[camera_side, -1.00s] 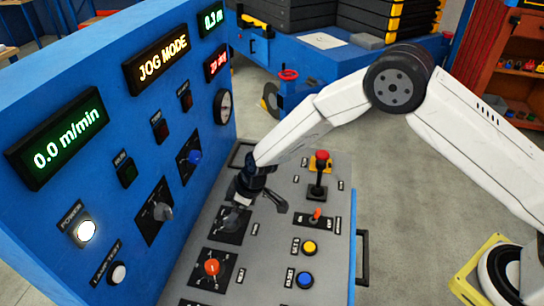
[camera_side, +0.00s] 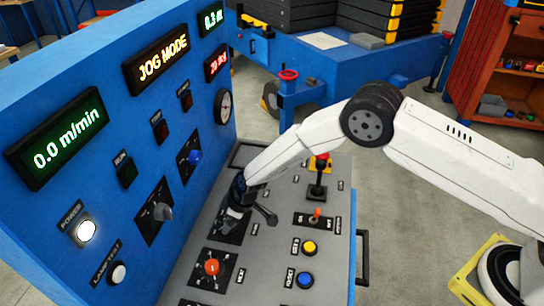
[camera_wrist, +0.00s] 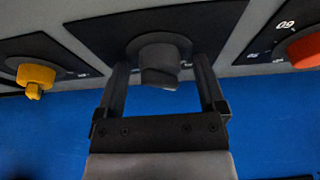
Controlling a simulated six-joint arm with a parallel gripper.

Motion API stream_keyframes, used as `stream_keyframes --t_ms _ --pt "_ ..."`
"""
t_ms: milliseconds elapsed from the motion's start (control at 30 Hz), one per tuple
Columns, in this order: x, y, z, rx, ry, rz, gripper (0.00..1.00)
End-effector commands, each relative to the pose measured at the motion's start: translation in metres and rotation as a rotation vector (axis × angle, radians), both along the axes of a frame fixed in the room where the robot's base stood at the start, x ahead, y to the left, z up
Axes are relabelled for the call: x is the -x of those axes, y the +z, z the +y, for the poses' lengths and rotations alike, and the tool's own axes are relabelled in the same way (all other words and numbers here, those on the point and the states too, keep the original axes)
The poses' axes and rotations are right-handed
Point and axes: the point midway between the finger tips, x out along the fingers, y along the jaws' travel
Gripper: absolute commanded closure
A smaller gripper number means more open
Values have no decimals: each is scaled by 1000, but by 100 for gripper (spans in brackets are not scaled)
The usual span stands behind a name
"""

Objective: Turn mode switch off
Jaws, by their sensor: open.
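A dark grey rotary knob (camera_wrist: 158,58) on a black square plate (camera_wrist: 95,30) sits between my fingers in the wrist view. I cannot read its label, so I cannot be sure that it is the mode switch. My gripper (camera_wrist: 160,72) is open, with one finger on each side of the knob; a small gap shows at both sides. In the side view my gripper (camera_side: 238,206) is low over the sloped grey console, at the knob's black plate (camera_side: 226,238), and hides most of the knob. The upper display (camera_side: 161,58) reads JOG MODE.
The blue upright panel (camera_side: 60,200) rises at the left.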

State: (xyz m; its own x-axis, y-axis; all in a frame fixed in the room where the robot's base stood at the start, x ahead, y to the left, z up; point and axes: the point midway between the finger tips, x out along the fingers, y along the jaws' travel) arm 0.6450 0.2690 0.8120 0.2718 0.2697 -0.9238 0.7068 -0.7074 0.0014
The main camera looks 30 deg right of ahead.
Motion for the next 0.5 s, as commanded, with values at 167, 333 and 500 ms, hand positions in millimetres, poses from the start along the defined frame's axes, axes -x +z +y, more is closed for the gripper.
stream_keyframes --t_ms 167,333,500 --pt "0 0 0 0 0 0 24" --pt "0 0 0 0 0 0 78" --pt "0 0 0 0 0 0 100"
